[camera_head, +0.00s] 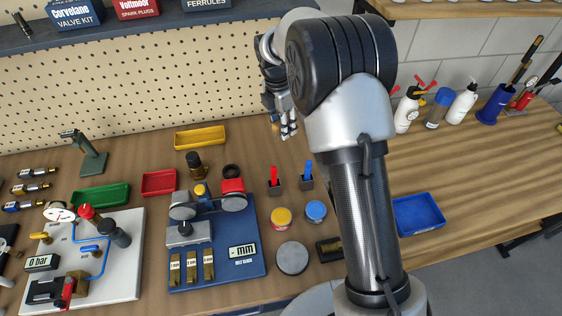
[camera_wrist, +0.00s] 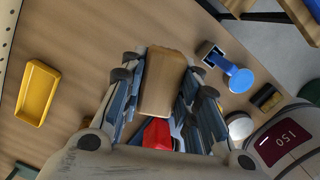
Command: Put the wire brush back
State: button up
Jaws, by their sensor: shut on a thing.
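My gripper (camera_head: 288,128) hangs over the back of the bench, near the pegboard and right of the yellow tray. In the wrist view my gripper (camera_wrist: 163,92) has its fingers on both sides of a brown wooden block-like piece (camera_wrist: 163,80), which looks like the wire brush's wooden part. The gripper is shut on it. No bristles show. A small brown bit beside the fingers in the head view is too small to identify. A blue cup (camera_head: 493,106) with long-handled tools stands at the right back of the bench.
The yellow tray (camera_head: 200,138) is empty. Small holders with a red piece (camera_head: 274,176) and a blue piece (camera_head: 308,172) stand in front of the gripper. A blue tray (camera_head: 419,214) lies at the right. Pump bottles (camera_head: 408,110) stand by the tiled wall. The right bench middle is clear.

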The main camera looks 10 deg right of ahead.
aim_at(284, 166)
notch_tip(284, 166, down, 17)
jog(key=b, duration=0.4)
jog(key=shift+r, duration=0.2)
jog(key=o, duration=0.6)
jog(key=shift+f, duration=0.2)
jog(key=o, duration=0.5)
